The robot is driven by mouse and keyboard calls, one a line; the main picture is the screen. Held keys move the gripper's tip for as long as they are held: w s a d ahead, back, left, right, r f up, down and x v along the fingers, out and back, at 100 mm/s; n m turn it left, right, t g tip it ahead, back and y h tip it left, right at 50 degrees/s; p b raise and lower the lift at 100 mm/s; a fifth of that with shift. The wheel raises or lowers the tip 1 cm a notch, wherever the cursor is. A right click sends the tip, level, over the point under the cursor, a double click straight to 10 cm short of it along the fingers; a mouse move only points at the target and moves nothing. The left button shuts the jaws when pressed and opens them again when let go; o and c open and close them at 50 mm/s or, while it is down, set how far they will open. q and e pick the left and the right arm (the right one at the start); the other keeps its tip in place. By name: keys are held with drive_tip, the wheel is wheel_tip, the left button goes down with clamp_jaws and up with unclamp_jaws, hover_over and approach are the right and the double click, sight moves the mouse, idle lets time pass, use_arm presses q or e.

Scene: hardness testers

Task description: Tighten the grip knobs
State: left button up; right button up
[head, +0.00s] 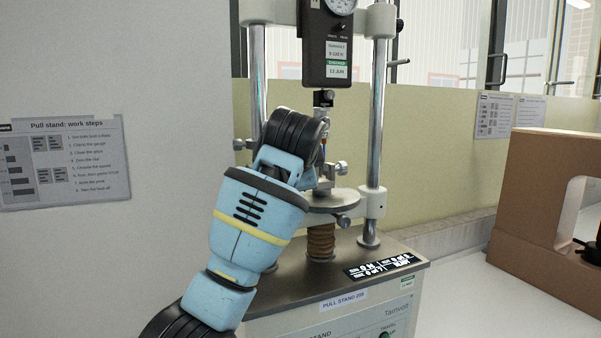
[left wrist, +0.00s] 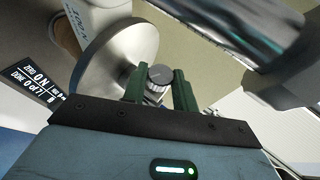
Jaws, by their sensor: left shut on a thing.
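The pull stand (head: 340,290) has a dark force gauge (head: 328,45) hung between two steel columns, with a hook-like fitting (head: 323,97) under it. A grip knob (head: 341,168) shows at the right of the lower grip, above the round plate (head: 332,201). My left arm covers much of the grip area, and its fingertips are hidden in the head view. My right gripper is not in view.
Steel columns (head: 374,120) stand close on both sides of the grips. Another small knob (head: 343,221) sits at the plate's edge. A small display (head: 382,265) lies on the base. A brown frame-shaped housing (head: 535,190) stands at the right, with clear bench between.

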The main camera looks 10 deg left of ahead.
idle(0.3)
use_arm(q)
drive_tip(key=o, duration=1)
drive_tip(key=shift+v, duration=3.95)
drive_tip(key=shift+w, duration=0.1)
